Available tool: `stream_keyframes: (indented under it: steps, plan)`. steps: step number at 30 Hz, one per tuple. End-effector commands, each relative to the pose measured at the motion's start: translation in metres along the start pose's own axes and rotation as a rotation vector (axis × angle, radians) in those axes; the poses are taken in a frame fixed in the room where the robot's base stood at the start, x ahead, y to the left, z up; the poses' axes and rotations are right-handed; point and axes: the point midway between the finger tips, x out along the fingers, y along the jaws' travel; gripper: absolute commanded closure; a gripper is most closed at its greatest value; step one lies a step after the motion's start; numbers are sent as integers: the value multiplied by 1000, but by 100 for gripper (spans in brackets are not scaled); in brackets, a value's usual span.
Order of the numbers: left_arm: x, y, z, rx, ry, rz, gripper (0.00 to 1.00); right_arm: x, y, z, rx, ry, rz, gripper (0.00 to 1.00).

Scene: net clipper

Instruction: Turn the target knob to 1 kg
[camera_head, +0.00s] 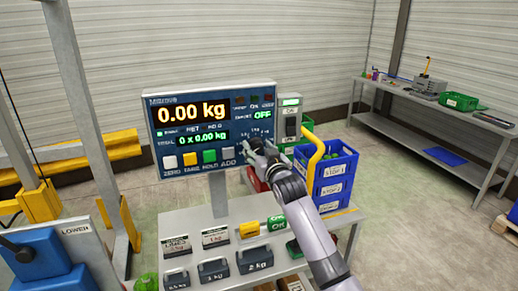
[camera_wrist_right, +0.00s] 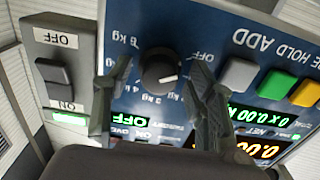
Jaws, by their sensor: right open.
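The target knob (camera_wrist_right: 160,71) is a round dark dial on the blue scale panel (camera_head: 163,163), seen upside down in the right wrist view. Printed kg marks and an OFF mark ring it. A pale pointer line shows on the knob, but its exact mark is hard to read. The target display (camera_head: 262,114) reads OFF in green. My right gripper (camera_head: 262,150) is at the panel's lower right, hiding the knob in the head view. In the right wrist view its open fingers (camera_wrist_right: 158,80) stand either side of the knob; contact cannot be told. My left gripper is out of view.
An ON/OFF switch box (camera_head: 290,121) stands just right of the panel. Coloured buttons (camera_head: 209,156) line the panel's lower edge. Labelled weights (camera_head: 254,259) stand on the grey table below. Blue crates (camera_head: 337,172) are at right, and a blue box (camera_head: 35,255) is at lower left.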

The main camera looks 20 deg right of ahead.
Motion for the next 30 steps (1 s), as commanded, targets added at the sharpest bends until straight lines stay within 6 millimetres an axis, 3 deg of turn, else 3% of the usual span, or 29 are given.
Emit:
stream_keyframes:
  steps: [5, 26, 30]
  plan:
    - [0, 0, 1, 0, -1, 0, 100, 0, 0, 0, 0, 0, 0, 50]
    - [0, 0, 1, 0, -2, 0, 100, 0, 0, 0, 0, 0, 0, 96]
    - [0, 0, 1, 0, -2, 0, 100, 0, 0, 0, 5, 0, 0, 97]
